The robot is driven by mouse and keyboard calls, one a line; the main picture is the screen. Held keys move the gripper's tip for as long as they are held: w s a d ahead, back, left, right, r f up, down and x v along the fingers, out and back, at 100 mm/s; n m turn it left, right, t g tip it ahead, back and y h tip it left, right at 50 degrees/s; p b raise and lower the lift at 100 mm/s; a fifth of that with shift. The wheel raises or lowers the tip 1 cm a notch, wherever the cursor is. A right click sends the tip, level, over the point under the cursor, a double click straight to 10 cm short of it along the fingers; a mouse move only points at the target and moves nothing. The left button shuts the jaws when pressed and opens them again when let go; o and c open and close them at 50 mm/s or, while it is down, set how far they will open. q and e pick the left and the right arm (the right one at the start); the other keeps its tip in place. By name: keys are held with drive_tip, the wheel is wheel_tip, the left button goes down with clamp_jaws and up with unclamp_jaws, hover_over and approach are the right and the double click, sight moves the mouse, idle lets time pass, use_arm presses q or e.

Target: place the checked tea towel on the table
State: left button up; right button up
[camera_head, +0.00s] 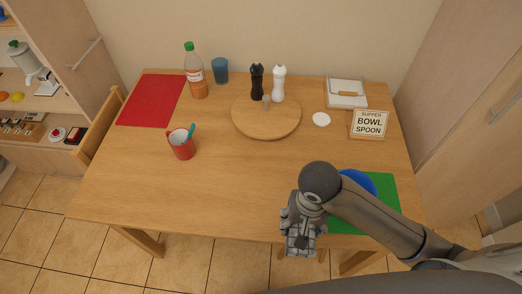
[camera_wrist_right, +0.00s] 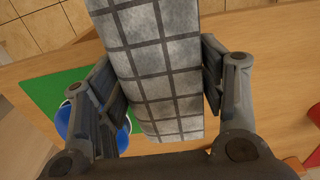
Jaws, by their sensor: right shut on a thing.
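The checked tea towel (camera_wrist_right: 155,65), grey with dark lines, is between the two fingers of my right gripper (camera_wrist_right: 165,85) in the right wrist view. The fingers are shut on it. In the head view my right gripper (camera_head: 300,235) is at the table's front edge, left of the green mat; the towel cannot be told apart there. The wooden table (camera_head: 230,190) has a wide bare middle. My left gripper is not in view.
A blue bowl (camera_head: 358,181) sits on the green mat (camera_head: 385,190), partly behind my right arm. A red cup (camera_head: 181,149), red mat (camera_head: 151,101), bottle (camera_head: 195,75), round board (camera_head: 265,125) and sign (camera_head: 369,125) stand around the table.

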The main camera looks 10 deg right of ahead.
drive_tip(key=shift+w+d+f, duration=0.1)
drive_tip(key=shift+w+d, duration=0.05)
drive_tip(key=shift+w, duration=0.15)
drive_tip(key=w+f+p, duration=0.1)
drive_tip(key=w+f, duration=0.3)
drive_tip(key=w, duration=0.5)
hover_over(283, 200)
drive_tip(key=s, duration=0.1)
wheel_tip(283, 200, down, 4)
drive_tip(key=shift+s+f, duration=0.1)
drive_tip(key=shift+s, duration=0.05)
drive_tip(key=shift+w+f, duration=0.7)
drive_tip(key=shift+f, duration=1.6)
drive_tip(key=shift+s, duration=0.1)
drive_tip(key=o, duration=0.9)
drive_tip(key=shift+f, duration=0.1)
